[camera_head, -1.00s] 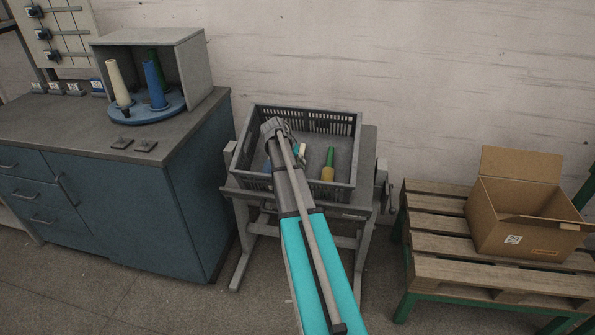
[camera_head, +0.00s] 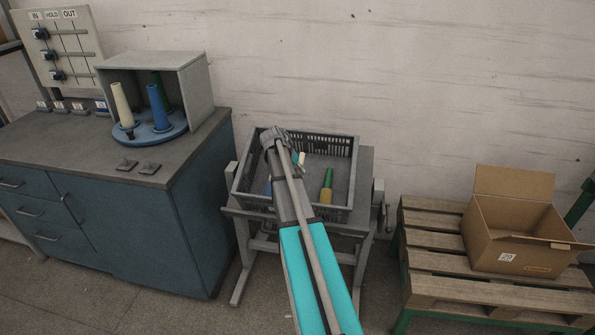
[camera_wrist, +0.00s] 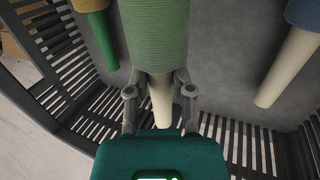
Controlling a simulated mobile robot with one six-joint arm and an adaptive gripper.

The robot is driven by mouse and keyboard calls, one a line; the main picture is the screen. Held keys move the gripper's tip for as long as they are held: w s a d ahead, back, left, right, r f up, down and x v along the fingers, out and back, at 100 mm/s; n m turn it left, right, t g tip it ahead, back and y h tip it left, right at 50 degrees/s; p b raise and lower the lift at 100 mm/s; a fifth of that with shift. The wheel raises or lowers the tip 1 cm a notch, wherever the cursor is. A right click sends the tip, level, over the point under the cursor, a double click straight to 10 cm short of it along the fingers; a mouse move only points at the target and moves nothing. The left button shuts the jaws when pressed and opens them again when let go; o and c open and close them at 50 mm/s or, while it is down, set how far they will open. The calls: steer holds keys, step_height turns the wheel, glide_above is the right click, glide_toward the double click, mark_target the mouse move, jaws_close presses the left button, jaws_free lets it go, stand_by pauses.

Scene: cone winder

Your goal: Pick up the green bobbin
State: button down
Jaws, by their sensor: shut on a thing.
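The green bobbin (camera_wrist: 157,38) fills the upper middle of the wrist view, with its pale cone end (camera_wrist: 161,100) sticking out toward me. My gripper (camera_wrist: 160,82) is shut on it, one finger on each side near the cone end. In the head view my gripper (camera_head: 295,160) is over the grey crate (camera_head: 346,207), and my arm hides most of the bobbin there. Contact between the bobbin and the crate floor cannot be seen clearly.
A yellow bobbin on a green cone (camera_head: 327,187) stays in the crate to the right. A blue bobbin with a pale cone (camera_wrist: 289,70) lies at the right in the wrist view. Slatted crate walls surround my gripper. A cardboard box (camera_head: 515,235) stands on a pallet at right.

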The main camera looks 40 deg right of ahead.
steer(key=shift+r+p, duration=1.65)
steer(key=shift+r, duration=0.4)
